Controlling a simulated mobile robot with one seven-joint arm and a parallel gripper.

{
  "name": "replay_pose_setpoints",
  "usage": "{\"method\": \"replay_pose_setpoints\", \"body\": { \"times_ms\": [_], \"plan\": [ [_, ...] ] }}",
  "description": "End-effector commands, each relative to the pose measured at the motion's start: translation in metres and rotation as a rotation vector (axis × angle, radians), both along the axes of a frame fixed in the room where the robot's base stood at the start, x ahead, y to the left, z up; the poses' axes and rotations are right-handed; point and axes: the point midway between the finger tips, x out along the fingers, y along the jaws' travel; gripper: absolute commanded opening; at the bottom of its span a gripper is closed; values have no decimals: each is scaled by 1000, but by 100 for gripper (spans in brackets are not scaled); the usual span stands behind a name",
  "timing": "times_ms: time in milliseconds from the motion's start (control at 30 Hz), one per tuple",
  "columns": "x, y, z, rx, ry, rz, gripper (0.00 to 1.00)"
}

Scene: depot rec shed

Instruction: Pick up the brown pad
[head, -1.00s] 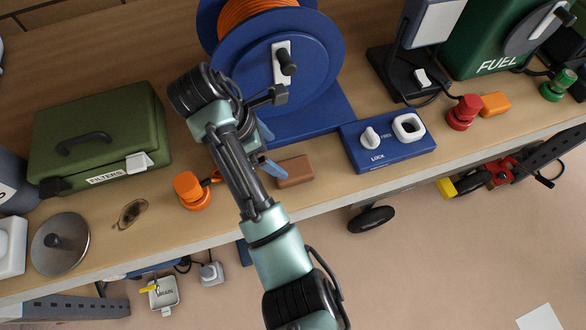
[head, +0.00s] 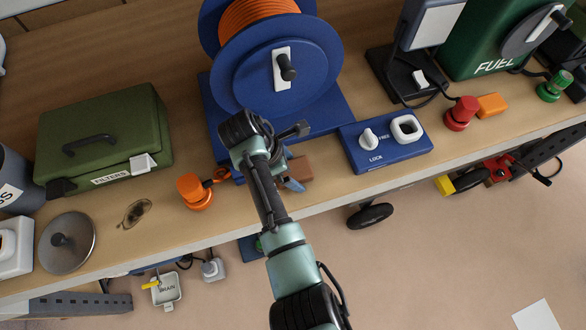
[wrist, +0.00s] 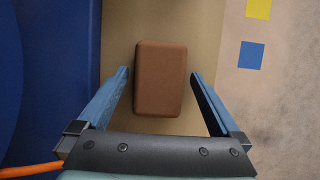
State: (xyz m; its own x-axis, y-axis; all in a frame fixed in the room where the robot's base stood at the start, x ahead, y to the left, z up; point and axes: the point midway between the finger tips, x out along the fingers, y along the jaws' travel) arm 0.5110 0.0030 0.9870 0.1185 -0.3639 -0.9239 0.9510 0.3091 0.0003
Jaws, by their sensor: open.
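The brown pad (wrist: 161,80) is a small rounded block lying on the wooden bench top. In the wrist view it sits between and slightly beyond the two blue fingers of my gripper (wrist: 160,78), with a gap on each side. My gripper is open and empty. In the head view the brown pad (head: 301,168) shows just right of my gripper (head: 291,178), partly hidden by the fingers. The pad lies near the bench's front edge.
A blue cable reel (head: 240,80) with orange cable stands behind the pad. A blue lock box (head: 358,153) is to the right, and an orange knob (head: 193,189) to the left. The bench's front edge (head: 330,203) is close.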

Motion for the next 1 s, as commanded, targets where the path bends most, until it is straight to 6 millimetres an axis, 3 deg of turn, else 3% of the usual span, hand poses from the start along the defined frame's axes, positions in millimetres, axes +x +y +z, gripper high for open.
{"method": "replay_pose_setpoints", "body": {
  "times_ms": [67, 500, 833, 1000],
  "plan": [
    [0, 0, 0, 0, 0, 0, 96],
    [0, 0, 1, 0, 0, 0, 20],
    [1, 0, 3, 0, -1, -1, 19],
    [1, 1, 16, 1, -4, 0, 19]
  ]
}}
